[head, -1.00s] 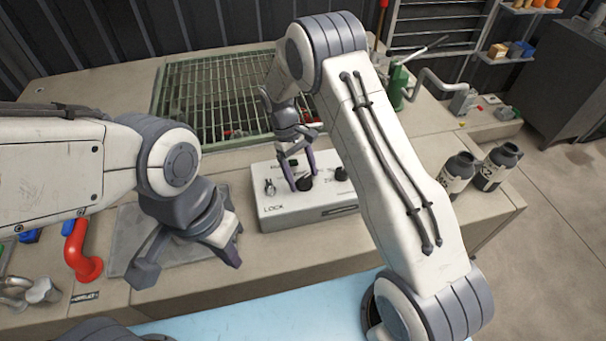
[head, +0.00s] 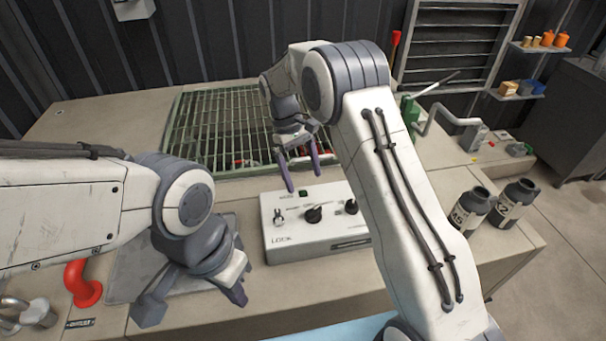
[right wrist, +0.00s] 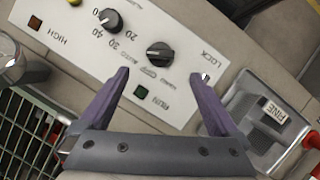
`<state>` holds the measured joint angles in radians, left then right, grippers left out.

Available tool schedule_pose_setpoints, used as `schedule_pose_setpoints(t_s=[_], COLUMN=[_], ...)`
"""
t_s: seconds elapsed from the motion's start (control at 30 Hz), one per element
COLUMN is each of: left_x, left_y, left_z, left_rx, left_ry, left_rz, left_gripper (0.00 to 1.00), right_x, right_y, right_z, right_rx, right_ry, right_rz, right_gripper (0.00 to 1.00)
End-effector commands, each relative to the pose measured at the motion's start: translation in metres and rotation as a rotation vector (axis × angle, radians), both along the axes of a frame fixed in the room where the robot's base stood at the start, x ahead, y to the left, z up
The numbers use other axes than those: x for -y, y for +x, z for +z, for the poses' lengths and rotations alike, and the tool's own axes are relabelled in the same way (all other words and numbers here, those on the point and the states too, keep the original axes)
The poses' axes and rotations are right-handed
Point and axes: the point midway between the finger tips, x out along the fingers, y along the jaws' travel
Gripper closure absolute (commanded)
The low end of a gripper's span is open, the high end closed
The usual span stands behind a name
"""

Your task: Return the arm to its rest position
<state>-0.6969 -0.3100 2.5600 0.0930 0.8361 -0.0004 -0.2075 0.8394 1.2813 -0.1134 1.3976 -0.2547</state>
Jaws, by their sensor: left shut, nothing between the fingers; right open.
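My right gripper (head: 303,180) is open and empty, above the back edge of the white control box (head: 320,243). Its two purple fingers (right wrist: 165,95) show in the right wrist view, apart from the black knob (right wrist: 160,55) on the panel. A second black knob (right wrist: 110,20) and a small green indicator (right wrist: 140,92) are on the same panel. My left gripper (head: 238,292) is shut and empty, low at the left over the bench front. Its fingers are partly hidden by its own wrist.
A green metal grating (head: 210,125) lies behind the box. Two dark bottles (head: 470,208) stand at the right bench edge. A red pipe (head: 82,284) is at the lower left. A green hand pump (head: 409,112) stands at the back right.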

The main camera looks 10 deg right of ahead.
Motion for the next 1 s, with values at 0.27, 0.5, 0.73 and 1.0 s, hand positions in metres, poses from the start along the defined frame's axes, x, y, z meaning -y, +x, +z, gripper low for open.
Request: schedule_pose_setpoints(t_s=[0.27, 0.5, 0.73, 1.0], left_x=[0.000, 0.000, 0.000, 0.000], left_y=[0.000, 0.000, 0.000, 0.000], left_z=[-0.001, -0.001, 0.000, -0.001], left_rx=[0.000, 0.000, 0.000, 0.000], left_ry=[0.000, 0.000, 0.000, 0.000], left_rz=[0.000, 0.000, 0.000, 0.000], left_gripper=[1.00, 1.00, 1.00, 1.00], right_x=[-0.001, -0.001, -0.021, -0.076], right_y=[0.002, 0.002, -0.016, -0.119], right_z=[0.006, 0.006, 0.026, 0.083], right_rx=[0.000, 0.000, 0.036, 0.172], right_ry=[0.000, 0.000, 0.017, 0.112], right_rz=[0.000, 0.000, 0.020, 0.081], right_gripper=[0.03, 0.03, 0.03, 0.03])
